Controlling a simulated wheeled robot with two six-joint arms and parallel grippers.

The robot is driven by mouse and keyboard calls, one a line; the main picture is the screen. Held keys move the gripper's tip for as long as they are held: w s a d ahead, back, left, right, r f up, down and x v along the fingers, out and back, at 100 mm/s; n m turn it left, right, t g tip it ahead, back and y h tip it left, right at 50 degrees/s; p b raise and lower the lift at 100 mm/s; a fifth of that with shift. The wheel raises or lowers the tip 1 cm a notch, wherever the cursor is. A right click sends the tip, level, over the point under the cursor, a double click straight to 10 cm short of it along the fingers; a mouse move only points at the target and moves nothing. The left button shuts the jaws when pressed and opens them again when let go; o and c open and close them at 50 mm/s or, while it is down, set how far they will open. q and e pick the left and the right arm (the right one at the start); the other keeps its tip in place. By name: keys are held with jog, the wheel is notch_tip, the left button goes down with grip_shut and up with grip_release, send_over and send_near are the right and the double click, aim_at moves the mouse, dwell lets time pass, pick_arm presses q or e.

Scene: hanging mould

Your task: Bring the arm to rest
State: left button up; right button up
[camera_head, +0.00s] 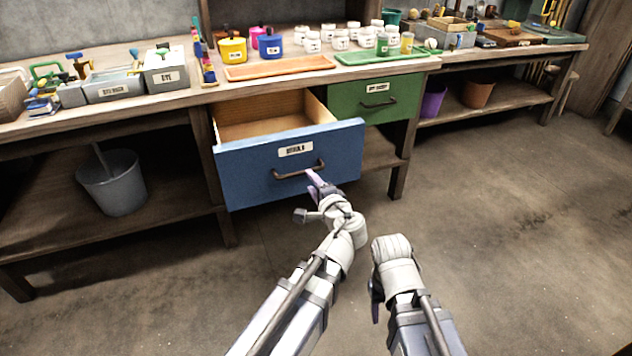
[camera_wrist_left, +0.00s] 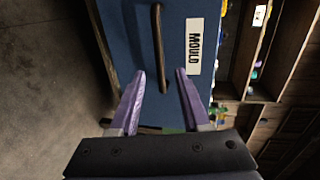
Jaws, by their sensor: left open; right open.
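My left gripper (camera_head: 316,181) is in front of the blue drawer (camera_head: 250,170), close to its dark handle (camera_head: 299,171). In the left wrist view my left gripper (camera_wrist_left: 158,80) has its two purple fingers apart, with nothing held between them. The handle (camera_wrist_left: 159,45) shows ahead of the fingertips, beside the drawer's white MOULD label (camera_wrist_left: 194,46). The drawer is pulled out, and the part of its inside in view looks empty. My right arm (camera_head: 398,285) is low at the centre right.
The workbench (camera_head: 200,97) carries trays, jars and boxes. A green drawer (camera_head: 372,101) is at the right of the blue one. A grey bucket (camera_head: 112,182) stands on the lower shelf at left. The floor (camera_head: 510,220) at right is clear.

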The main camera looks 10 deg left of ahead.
dwell(0.3)
pick_arm(q)
jog(key=s+d+f+n+g+h, duration=0.25)
jog(key=s+f+n+g, duration=0.45)
jog(key=s+f, duration=0.5)
jog(key=s+d+f+g+h, duration=0.55)
jog(key=s+d, duration=0.25)
jog(key=s, duration=0.2)
notch_tip(320, 180, up, 38)
jog(key=p, duration=3.8)
jog(key=shift+g, duration=0.35)
